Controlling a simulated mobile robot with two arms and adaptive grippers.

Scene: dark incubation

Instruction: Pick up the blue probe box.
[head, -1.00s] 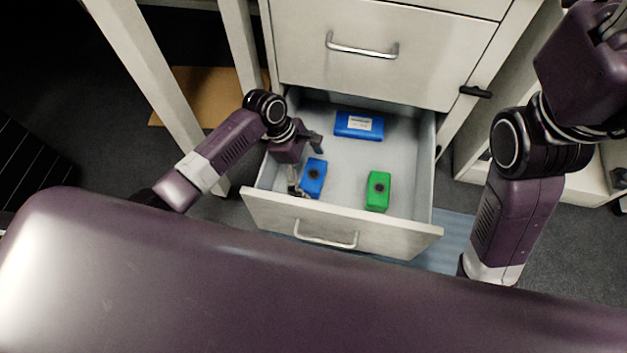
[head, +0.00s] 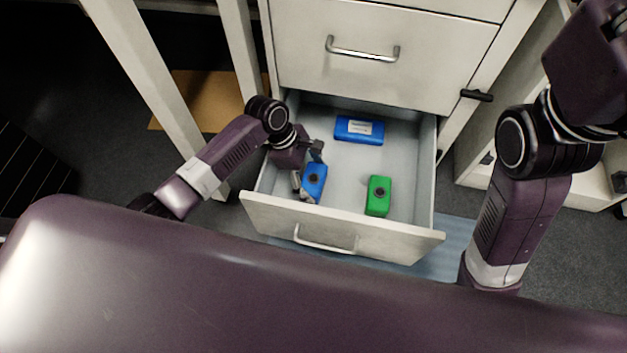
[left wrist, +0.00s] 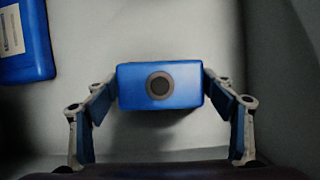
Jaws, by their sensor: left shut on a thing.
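The blue probe box (head: 315,178), a small blue block with a dark round spot on top, is at the front left of the open drawer (head: 345,170). My left gripper (head: 309,176) reaches down into the drawer and is shut on it. In the left wrist view the box (left wrist: 133,92) sits between the two fingers of the gripper (left wrist: 160,88), one at each short side. I cannot tell whether its underside touches the drawer floor. My right arm shows at the right of the head view, but its gripper is out of frame.
A green box (head: 378,197) with a similar dark spot stands at the drawer's front right. A flat blue case (head: 359,130) with a white label lies at the back. The drawer's front panel (head: 340,226) and side walls enclose them. The drawer floor between them is bare.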

